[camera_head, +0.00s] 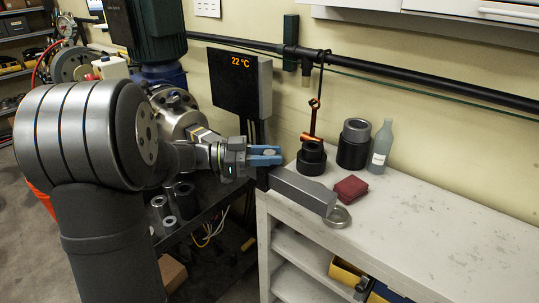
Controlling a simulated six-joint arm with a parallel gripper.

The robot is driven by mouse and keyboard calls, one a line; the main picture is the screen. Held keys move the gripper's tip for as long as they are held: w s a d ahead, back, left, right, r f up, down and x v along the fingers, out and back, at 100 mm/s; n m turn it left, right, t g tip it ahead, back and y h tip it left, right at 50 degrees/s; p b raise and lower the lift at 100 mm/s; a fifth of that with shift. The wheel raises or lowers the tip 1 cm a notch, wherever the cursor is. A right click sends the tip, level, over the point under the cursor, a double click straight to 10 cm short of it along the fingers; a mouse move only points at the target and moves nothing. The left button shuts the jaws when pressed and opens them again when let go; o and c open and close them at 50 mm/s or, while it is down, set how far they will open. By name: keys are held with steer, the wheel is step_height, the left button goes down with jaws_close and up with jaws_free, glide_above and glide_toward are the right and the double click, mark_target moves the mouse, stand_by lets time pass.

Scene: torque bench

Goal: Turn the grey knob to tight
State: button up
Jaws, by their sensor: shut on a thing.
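My gripper (279,155), with two blue fingers, is left of the middle of the view, at the bench's left end. It is shut on a small light-grey piece between the fingers, which looks like the grey knob (270,153). The fingers hide most of the knob, and no tight mark or pointer can be read. A long grey bar-shaped body (303,190) runs from just below the fingers towards the right front, over the bench top. How the knob joins it cannot be made out.
A dark red cloth (351,188) and a metal ring (338,217) lie by the bar. Dark cylinders (354,144), a copper-coloured tool (313,120) and a grey bottle (381,147) stand behind. The bench's right side (450,225) is clear.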

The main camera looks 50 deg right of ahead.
steer(key=shift+m+g+y, duration=0.5)
steer(key=shift+y, duration=0.1)
steer(key=o, duration=0.9)
steer(key=shift+o, duration=0.2)
steer(key=shift+w+a, duration=0.1)
steer(key=v, duration=1.7)
